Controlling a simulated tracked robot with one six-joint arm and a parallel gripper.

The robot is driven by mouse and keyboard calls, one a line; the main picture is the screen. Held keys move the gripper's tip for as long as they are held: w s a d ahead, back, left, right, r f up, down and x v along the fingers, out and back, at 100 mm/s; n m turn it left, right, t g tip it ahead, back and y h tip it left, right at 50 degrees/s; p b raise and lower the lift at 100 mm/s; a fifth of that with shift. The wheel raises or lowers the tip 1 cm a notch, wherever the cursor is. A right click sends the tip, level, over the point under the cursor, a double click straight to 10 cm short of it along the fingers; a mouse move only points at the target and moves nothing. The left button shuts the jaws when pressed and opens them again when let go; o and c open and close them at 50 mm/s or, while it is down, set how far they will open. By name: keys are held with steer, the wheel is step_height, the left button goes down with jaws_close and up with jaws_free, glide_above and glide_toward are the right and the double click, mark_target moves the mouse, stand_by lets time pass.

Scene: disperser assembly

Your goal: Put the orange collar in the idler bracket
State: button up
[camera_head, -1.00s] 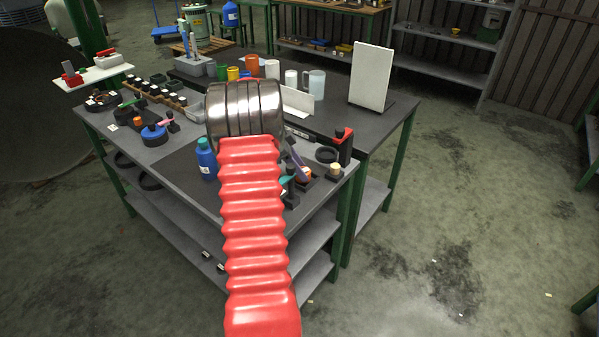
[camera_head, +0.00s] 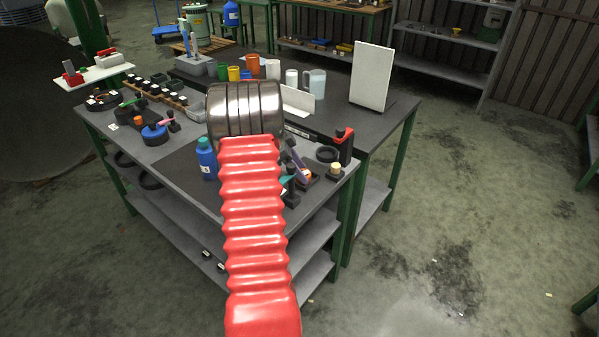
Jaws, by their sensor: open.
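My arm's red ribbed sleeve and steel end cover the middle of the view. The jaws are hidden behind them, so I cannot see what lies between or under them. A small orange part (camera_head: 137,121) stands at the left of the grey workbench (camera_head: 190,171), beside a round blue part (camera_head: 154,133). I cannot tell if it is the orange collar. Several small dark fixtures stand right of my arm, among them a dark stand with a slanted purple-grey piece (camera_head: 297,160). I cannot make out which is the idler bracket.
A blue bottle (camera_head: 207,158) stands just left of my arm. A red-and-black part (camera_head: 343,146), a black ring (camera_head: 327,154) and a cream-topped peg (camera_head: 336,170) are at the right. Cups and a white upright panel (camera_head: 371,76) stand behind.

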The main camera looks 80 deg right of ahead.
steer(key=v, duration=1.1)
steer(key=shift+w+r, duration=0.2)
steer(key=shift+r, duration=0.15)
steer(key=shift+a, duration=0.1)
steer(key=w+a+r+n+t, duration=0.2)
steer(key=w+a+r+n, duration=0.3)
steer(key=a, duration=0.5)
steer(key=w+a+r+n+t+h, duration=0.1)
steer(key=w+a+r+n+t, duration=0.1)
steer(key=w+a+n, duration=0.6)
steer(key=w+a+r+n+t, duration=0.2)
steer(key=w+a+r, duration=0.2)
steer(key=a, duration=0.8)
steer(key=s+a+f+n+t+y, duration=0.1)
steer(key=a+n, duration=0.7)
steer(key=a, duration=0.8)
steer(key=s+a+f+n+t+y, duration=0.1)
steer(key=s+a+n+t, duration=0.3)
steer(key=a, duration=1.1)
steer(key=s+n+y, duration=0.1)
steer(key=s+n, duration=0.1)
steer(key=n, duration=0.2)
steer(key=shift+s+a+n, duration=0.3)
steer(key=shift+a+n, duration=0.1)
